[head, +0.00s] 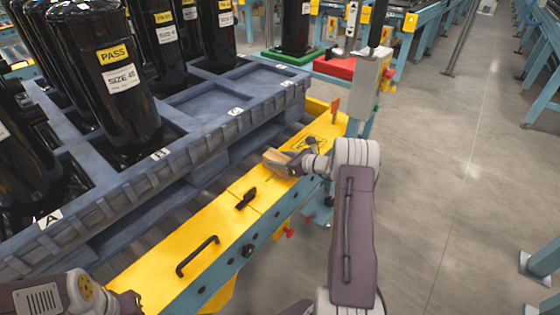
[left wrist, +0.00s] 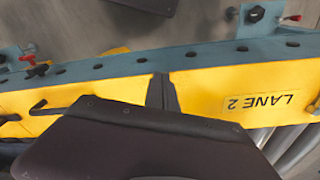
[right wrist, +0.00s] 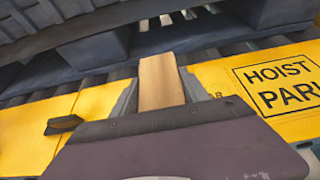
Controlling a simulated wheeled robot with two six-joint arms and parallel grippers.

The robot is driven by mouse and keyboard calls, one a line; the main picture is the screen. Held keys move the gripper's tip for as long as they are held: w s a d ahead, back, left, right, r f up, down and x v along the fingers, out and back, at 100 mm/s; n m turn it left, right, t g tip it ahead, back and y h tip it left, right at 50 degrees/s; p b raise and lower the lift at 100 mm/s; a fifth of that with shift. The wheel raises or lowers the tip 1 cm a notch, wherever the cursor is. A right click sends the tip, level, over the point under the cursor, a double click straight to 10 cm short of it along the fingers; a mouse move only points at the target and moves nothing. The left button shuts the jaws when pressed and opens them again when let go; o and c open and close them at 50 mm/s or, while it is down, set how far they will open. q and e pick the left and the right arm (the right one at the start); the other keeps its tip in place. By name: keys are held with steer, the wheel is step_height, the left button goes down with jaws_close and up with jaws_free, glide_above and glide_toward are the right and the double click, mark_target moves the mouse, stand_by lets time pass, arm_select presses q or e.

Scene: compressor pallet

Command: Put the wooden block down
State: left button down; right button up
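The wooden block (head: 277,161) is light brown. It is between the fingers of my right gripper (head: 287,162), at the yellow cover's inner edge beside the pallet. In the right wrist view the block (right wrist: 160,80) points away from me, with a grey finger against each side. I cannot tell whether it touches the yellow cover (head: 215,229) or is just above it. My left gripper is at the lower left of the head view, its tips cut off or hidden. In the left wrist view its fingers (left wrist: 162,88) are together, with nothing between them, above the yellow cover.
A blue-grey pallet (head: 200,131) with black compressors (head: 108,75) stands behind the cover, its slots lettered A, B, C. A black handle (head: 197,256) and a small black clip (head: 246,198) stick up from the cover. A grey control box (head: 370,84) stands beyond my right gripper.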

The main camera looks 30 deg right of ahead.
steer(key=o, duration=0.4)
